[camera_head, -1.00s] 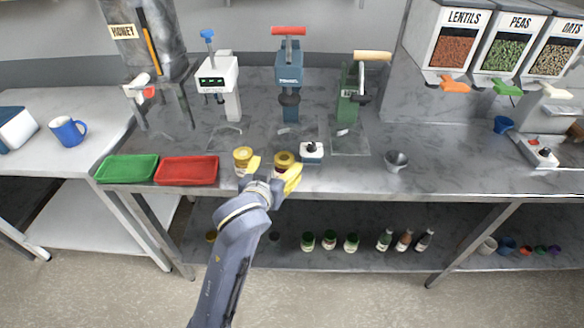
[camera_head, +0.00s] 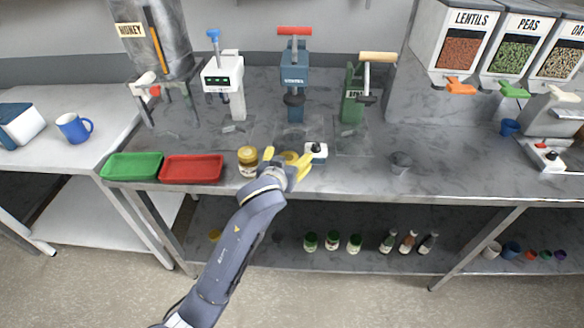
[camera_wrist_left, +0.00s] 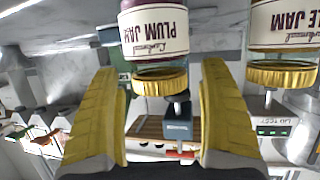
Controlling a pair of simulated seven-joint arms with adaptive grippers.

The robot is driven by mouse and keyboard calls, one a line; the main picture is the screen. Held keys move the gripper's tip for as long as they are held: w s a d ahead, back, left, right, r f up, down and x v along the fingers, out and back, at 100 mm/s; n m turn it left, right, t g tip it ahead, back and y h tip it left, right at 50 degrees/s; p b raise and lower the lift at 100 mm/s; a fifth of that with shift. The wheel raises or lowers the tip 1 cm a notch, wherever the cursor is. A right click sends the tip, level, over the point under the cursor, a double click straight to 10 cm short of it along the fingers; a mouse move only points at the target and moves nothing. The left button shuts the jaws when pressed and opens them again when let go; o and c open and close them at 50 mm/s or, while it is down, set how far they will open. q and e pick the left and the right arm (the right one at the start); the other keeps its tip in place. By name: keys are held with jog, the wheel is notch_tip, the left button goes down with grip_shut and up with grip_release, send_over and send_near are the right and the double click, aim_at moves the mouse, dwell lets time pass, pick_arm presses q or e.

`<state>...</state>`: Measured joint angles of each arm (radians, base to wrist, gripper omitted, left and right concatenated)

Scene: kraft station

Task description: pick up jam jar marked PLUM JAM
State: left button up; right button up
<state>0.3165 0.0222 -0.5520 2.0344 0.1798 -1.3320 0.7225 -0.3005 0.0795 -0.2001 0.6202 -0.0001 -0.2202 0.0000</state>
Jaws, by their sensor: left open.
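The PLUM JAM jar (camera_wrist_left: 157,45) appears upside down in the left wrist view, with a white label and gold lid. In the head view its gold lid (camera_head: 290,155) shows, and its body is mostly hidden behind my gripper. My left gripper (camera_head: 286,160) is open, its yellow fingers on either side of the jar. In the left wrist view the fingers (camera_wrist_left: 166,112) stand apart with the jar ahead between them; I see gaps beside the lid. A second jar (camera_head: 248,162), its label partly reading "LE JAM", stands to the left; it also shows in the left wrist view (camera_wrist_left: 283,40).
A small white device with a black knob (camera_head: 316,152) stands close right of the jar. Red (camera_head: 192,180) and green (camera_head: 131,178) trays lie to the left. Several lever presses stand behind. The counter's front edge runs under my arm.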

pick_arm(q)
jog(key=c, duration=1.7)
jog(key=shift+r, duration=0.1)
